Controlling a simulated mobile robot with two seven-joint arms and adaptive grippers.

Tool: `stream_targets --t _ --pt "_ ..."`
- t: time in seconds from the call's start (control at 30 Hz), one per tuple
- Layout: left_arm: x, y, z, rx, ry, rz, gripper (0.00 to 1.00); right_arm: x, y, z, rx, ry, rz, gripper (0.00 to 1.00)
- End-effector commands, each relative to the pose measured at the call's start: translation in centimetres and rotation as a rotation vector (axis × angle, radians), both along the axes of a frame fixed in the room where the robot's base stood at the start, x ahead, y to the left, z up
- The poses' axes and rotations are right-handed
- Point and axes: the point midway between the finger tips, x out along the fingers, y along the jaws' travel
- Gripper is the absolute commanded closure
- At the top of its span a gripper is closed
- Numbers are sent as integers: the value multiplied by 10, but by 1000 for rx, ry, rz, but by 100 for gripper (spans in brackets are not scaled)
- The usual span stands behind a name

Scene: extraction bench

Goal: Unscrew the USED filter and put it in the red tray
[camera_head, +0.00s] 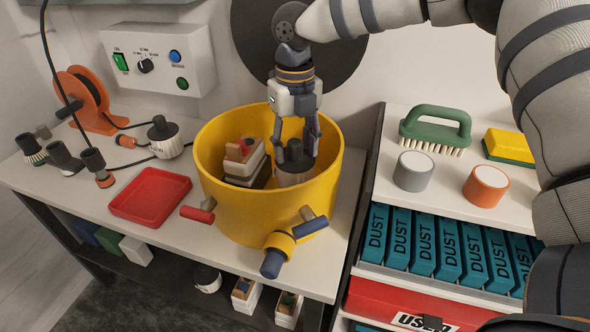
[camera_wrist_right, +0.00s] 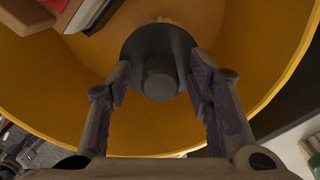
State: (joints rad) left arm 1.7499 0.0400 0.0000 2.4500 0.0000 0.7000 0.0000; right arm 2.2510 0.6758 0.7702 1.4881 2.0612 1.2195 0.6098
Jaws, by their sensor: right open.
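A grey ribbed filter with a dark cap and knob (camera_head: 294,160) stands upright inside the yellow drum (camera_head: 222,203); in the right wrist view its dark round top (camera_wrist_right: 160,62) faces me. No USED label is readable on it. My right gripper (camera_head: 297,150) points down into the drum, open, with one finger on either side of the filter's top; in the right wrist view the fingertips (camera_wrist_right: 159,80) straddle it, and I cannot tell whether they touch. The red tray (camera_head: 150,196) lies empty on the bench, left of the drum. My left gripper is not in view.
Stacked blocks (camera_head: 245,160) sit inside the drum on the left. A white canister with a black knob (camera_head: 164,136) stands behind the tray. A control box (camera_head: 160,58) is on the wall. A shelf (camera_head: 437,185) with DUST boxes and a red USED bin (camera_head: 385,300) stands right.

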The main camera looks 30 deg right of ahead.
Motion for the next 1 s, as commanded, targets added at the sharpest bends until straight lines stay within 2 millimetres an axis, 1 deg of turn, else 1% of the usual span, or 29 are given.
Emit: stream_targets --t 0.2,0.37,0.4,0.5,0.57,0.63,0.7,0.8,0.83,0.9,1.0 --pt "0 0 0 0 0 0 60 0 0 0 0 0 -20 53" --pt "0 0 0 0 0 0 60 0 0 0 0 0 -19 90" --pt "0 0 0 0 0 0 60 0 0 0 0 0 -19 99" --pt "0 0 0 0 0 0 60 0 0 0 0 0 -17 100" --pt "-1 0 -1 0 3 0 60 0 0 -1 1 1 18 100" --pt "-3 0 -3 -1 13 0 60 0 0 -2 1 4 164 100" --pt "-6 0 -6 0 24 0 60 0 0 -3 2 5 368 100" --pt "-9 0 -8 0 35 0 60 0 0 -3 3 5 639 100" --pt "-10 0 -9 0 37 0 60 0 0 -2 3 4 706 100" --pt "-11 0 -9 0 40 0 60 0 0 -1 1 3 823 100" --pt "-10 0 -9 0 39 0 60 0 0 0 0 1 887 100"
